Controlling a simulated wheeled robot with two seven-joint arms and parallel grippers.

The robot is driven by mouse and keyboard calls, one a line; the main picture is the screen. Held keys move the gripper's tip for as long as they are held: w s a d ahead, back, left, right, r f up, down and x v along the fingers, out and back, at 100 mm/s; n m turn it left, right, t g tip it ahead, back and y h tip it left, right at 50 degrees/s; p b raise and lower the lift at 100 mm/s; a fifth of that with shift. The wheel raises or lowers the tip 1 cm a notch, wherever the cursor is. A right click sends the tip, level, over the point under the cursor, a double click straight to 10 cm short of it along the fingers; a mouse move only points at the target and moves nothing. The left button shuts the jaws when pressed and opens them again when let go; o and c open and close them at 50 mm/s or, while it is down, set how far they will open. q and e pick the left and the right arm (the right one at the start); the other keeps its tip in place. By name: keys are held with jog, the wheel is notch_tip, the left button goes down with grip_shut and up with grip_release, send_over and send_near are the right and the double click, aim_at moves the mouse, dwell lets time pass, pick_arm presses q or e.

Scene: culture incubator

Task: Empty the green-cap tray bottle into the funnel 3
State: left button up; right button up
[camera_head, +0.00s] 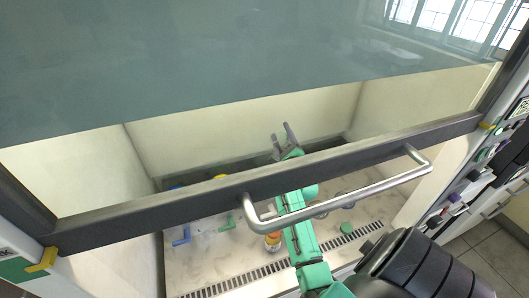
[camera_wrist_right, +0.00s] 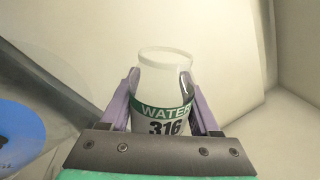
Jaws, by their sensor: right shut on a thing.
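A pale bottle (camera_wrist_right: 165,72) with a green "WATER 316" label band shows in the right wrist view. Its mouth is open and has no cap on it. My right gripper (camera_wrist_right: 163,100) is shut on its sides; the gripper also shows in the head view (camera_head: 284,141), raised inside the cabinet near the back wall. The bottle is hard to make out there against the pale wall. A green round cap (camera_head: 347,228) is on the cabinet floor. A blue round thing (camera_wrist_right: 18,135) is at the left of the wrist view; I cannot tell if it is a funnel. No funnel number is readable.
The raised glass sash has a dark lower frame (camera_head: 150,212) and a metal handle bar (camera_head: 340,200) crossing above my right arm. An orange-topped container (camera_head: 273,240) stands beside the arm. Blue (camera_head: 181,238) and green (camera_head: 228,224) small fittings are at the left. A vent grille runs along the front.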

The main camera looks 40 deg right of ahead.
jog(key=s+d+f+m+g, duration=0.2)
jog(key=d+f+m, duration=0.3)
jog(key=m, duration=0.6)
pick_arm(q)
jog(key=shift+a+r, duration=0.1)
jog(key=shift+r, duration=0.6)
pick_arm(e)
jog(key=r, duration=0.1)
jog(key=a+r, duration=0.1)
jog(key=r, duration=0.1)
jog(key=shift+w+a+r, duration=0.1)
jog(key=shift+r, duration=0.1)
